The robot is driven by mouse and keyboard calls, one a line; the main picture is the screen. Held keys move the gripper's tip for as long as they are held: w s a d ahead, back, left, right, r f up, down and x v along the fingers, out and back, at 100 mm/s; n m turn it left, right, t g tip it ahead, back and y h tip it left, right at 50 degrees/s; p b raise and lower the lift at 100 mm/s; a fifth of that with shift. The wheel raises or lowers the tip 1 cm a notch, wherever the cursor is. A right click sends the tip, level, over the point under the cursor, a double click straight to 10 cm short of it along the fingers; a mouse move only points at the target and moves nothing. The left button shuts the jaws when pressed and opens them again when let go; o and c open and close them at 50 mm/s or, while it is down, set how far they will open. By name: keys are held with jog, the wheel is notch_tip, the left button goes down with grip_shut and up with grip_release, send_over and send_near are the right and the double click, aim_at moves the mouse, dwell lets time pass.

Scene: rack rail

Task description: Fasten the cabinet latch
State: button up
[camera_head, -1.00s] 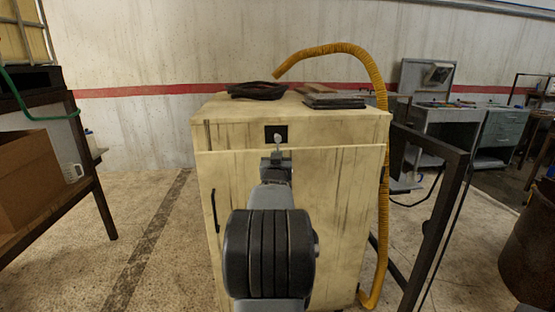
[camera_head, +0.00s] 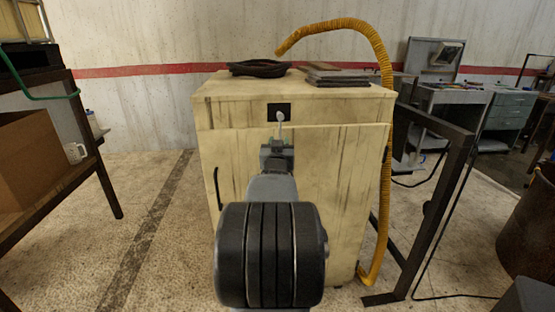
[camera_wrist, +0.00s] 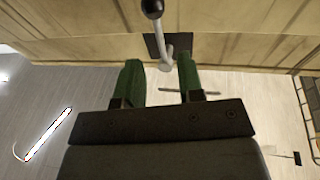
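The cream cabinet (camera_head: 330,180) stands straight ahead with its door front facing me. Its latch, a black plate (camera_head: 271,107) with a pale lever (camera_head: 281,116), sits high in the middle of the front. In the wrist view the lever (camera_wrist: 167,50) ends in a black ball knob (camera_wrist: 152,7). My gripper (camera_head: 278,147) is in front of the cabinet just below the latch. In the wrist view its green fingers (camera_wrist: 160,80) are apart, with nothing between the pads. The lever's lower end lies near the fingertips, between them in the picture; I cannot tell whether they touch.
A dark coil (camera_head: 259,68) and flat dark plates (camera_head: 338,76) lie on the cabinet top. A yellow hose (camera_head: 384,190) runs down its right side, beside a dark metal frame (camera_head: 432,210). A shelf with a box (camera_head: 30,160) stands left. Floor (camera_head: 150,225) is open between.

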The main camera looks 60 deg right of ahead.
jog(key=v, duration=0.8)
jog(key=shift+a, duration=0.3)
jog(key=shift+s, duration=0.1)
jog(key=w+a+r+n+y+p, duration=0.1)
jog(key=w+a+n+y+p, duration=0.2)
jog(key=w+a+y+p, duration=0.5)
jog(key=w+a+n+y+p, duration=0.2)
jog(key=a+n+y+p, duration=0.15)
jog(key=a, duration=0.95)
jog(key=s+a+n+g+y+p, duration=0.2)
jog(key=s+a+g+y+p, duration=0.1)
jog(key=a, duration=0.5)
jog(key=s+a+r+n+g+y+p, duration=0.1)
jog(key=s+a+n+g+y+p, duration=0.2)
jog(key=s+a, duration=0.3)
jog(key=shift+s+a+p, duration=0.35)
jog(key=shift+a+p, duration=0.5)
jog(key=shift+a, duration=0.2)
jog(key=shift+r, duration=0.1)
